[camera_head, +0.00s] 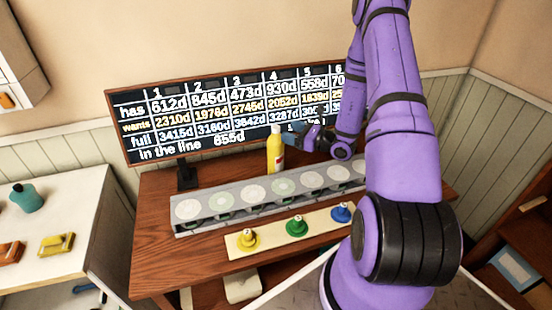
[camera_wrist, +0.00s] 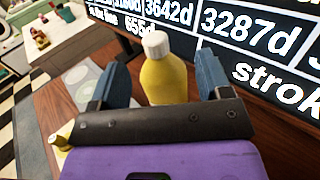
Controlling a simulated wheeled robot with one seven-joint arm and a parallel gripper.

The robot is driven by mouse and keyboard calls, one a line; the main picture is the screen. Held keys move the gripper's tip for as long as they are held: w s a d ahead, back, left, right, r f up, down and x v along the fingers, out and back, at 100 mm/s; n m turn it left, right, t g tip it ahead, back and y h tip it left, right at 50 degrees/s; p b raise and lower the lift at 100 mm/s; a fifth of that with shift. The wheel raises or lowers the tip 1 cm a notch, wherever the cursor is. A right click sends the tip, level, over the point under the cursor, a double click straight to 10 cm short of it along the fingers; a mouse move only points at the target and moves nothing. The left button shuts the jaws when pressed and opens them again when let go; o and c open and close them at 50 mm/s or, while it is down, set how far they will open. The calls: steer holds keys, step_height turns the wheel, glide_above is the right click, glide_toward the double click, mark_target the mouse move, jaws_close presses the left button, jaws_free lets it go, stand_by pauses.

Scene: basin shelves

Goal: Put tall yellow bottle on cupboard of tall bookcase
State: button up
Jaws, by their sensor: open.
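The tall yellow bottle (camera_head: 275,152) with a white cap stands upright on the brown table, behind the grey strip of round plates and in front of the display board. My gripper (camera_head: 298,136) is just to its right in the head view, with blue fingers pointing toward it. In the wrist view the bottle (camera_wrist: 163,78) shows between the two spread fingers of my gripper (camera_wrist: 161,70), with visible space on both sides. The bottle's lower part is hidden by the gripper body there. A brown shelf unit (camera_head: 518,232) stands at the right edge; I cannot tell whether it is the tall bookcase.
The display board (camera_head: 200,110) stands close behind the bottle. The grey strip (camera_head: 180,229) and a pale board (camera_head: 236,252) with yellow, green and blue knobs lie in front. A white counter (camera_head: 75,205) at left holds a teal bottle (camera_head: 26,198) and small items.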

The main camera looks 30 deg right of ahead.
mark_target(276, 130)
steer(key=shift+f+x, duration=0.15)
steer(key=shift+x, duration=1.3)
steer(key=shift+f+x, duration=0.15)
steer(key=shift+x, duration=1.35)
steer(key=shift+s+a, duration=0.1)
steer(key=shift+a, duration=0.1)
jaws_close()
